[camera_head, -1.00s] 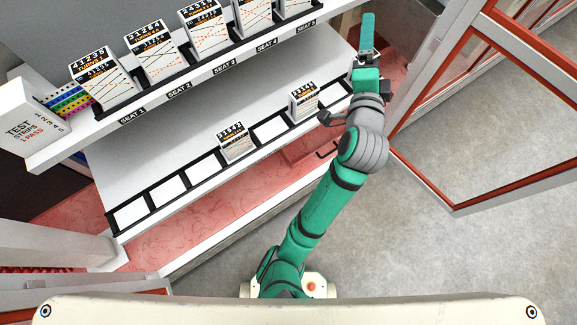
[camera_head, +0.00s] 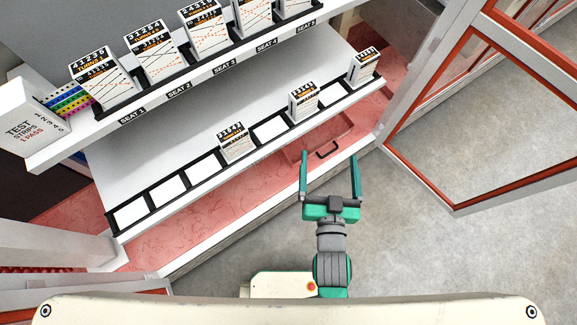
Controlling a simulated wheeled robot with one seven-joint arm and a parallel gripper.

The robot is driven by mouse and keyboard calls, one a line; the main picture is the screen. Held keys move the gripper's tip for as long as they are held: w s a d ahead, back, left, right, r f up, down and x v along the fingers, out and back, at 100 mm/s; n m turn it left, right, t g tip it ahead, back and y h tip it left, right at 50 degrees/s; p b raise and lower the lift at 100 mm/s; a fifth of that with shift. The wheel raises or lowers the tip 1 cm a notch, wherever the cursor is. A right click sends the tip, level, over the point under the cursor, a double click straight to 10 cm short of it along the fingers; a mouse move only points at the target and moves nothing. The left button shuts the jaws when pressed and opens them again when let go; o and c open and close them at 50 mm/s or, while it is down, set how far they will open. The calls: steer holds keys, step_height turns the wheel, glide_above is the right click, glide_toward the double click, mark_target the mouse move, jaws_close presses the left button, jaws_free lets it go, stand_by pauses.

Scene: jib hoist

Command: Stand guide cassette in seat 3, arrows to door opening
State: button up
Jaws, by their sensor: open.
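The lower rack (camera_head: 112,224) has several bare white pads between black dividers. A red drawer front with a dark handle (camera_head: 328,150) is just beyond my fingers. A box of test strips (camera_head: 30,120) stands left. A red-framed glass door (camera_head: 455,195) stands right, with clear grey floor around it.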

steer(key=s+a+f+n, duration=0.1)
steer(key=s+a, duration=0.4)
steer(key=s, duration=0.3)
steer(key=s+a+f+g, duration=0.1)
steer(key=s+a+f, duration=0.1)
steer(key=s+a, duration=0.3)
steer(key=s, duration=0.3)
steer(key=shift+s+a+f+n+y, duration=0.2)
steer(key=shift+s+n+y, duration=0.1)
steer(key=shift+s+n, duration=0.1)
stand_by(0.9)
